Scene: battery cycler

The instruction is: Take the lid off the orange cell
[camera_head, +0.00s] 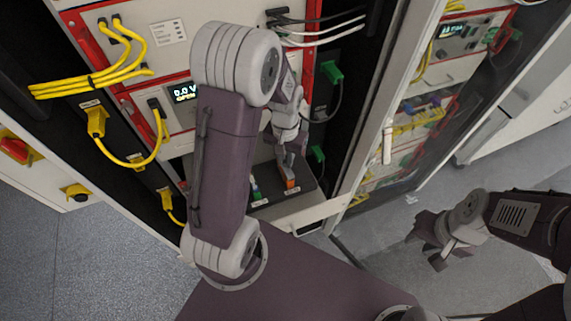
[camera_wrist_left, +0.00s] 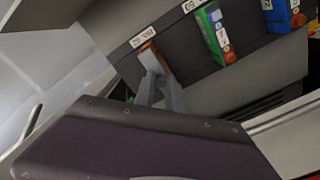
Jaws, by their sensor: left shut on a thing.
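The orange cell (camera_head: 291,183) stands in the dark tray at the bottom of the cycler rack. In the left wrist view, part of the orange cell (camera_wrist_left: 149,46) shows between my fingers. My left gripper (camera_head: 287,160) reaches down over it and is shut on its top end, where the lid sits. The fingers (camera_wrist_left: 162,78) hide most of the lid, so I cannot see any gap between lid and cell. My right gripper (camera_head: 432,246) is open and empty, away over the floor at the right.
A green cell (camera_wrist_left: 216,34) stands beside the orange one, with another blue and green cell (camera_wrist_left: 285,14) beyond it. The dark tray (camera_wrist_left: 262,62) has white labels. A rack post (camera_head: 380,110) stands close to the right. Yellow cables (camera_head: 110,60) hang at the left.

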